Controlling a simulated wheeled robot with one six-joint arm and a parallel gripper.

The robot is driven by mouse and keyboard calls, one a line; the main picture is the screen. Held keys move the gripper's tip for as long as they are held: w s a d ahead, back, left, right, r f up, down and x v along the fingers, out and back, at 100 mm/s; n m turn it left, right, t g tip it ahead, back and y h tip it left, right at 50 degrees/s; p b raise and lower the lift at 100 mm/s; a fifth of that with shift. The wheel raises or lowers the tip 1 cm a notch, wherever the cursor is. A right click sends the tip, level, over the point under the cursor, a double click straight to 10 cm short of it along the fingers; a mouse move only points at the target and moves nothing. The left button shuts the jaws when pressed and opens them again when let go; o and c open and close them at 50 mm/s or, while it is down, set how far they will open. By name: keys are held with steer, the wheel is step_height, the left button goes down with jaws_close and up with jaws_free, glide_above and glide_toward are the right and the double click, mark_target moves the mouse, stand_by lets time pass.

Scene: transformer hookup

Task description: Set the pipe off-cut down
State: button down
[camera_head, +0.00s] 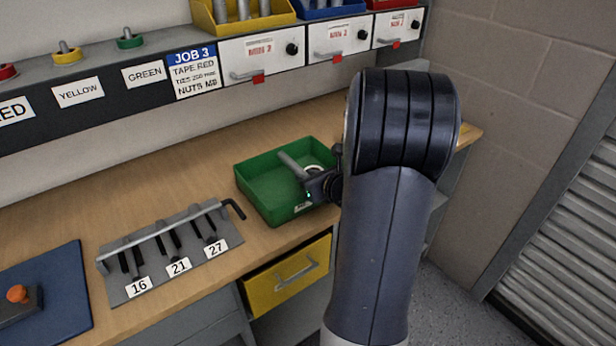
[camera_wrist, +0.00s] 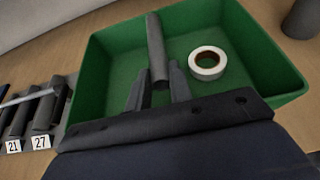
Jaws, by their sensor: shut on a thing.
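A grey pipe off-cut (camera_wrist: 155,45) is in the wrist view, with its near end between the fingertips of my gripper (camera_wrist: 156,85). My gripper is shut on it. In the head view the pipe off-cut (camera_head: 292,165) shows over the green tray (camera_head: 258,205), reaching up and left from my gripper (camera_head: 311,180). The green tray also shows in the wrist view (camera_wrist: 105,65). I cannot tell whether the pipe touches the tray floor. My arm hides the tray's right side in the head view.
A white tape roll (camera_wrist: 207,63) lies in the tray, right of the pipe. A dark cylinder (camera_wrist: 301,18) stands right of the tray.

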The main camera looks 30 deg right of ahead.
steer(key=shift+f+b, duration=0.55)
steer(key=shift+f, duration=0.05)
steer(key=c, duration=1.3)
jaws_free()
steer(key=shift+r, duration=0.1)
steer(key=shift+r+p, duration=0.45)
steer(key=shift+p, duration=0.15)
steer(key=p+v, duration=0.1)
steer(key=v, duration=1.1)
steer(key=shift+r, duration=0.15)
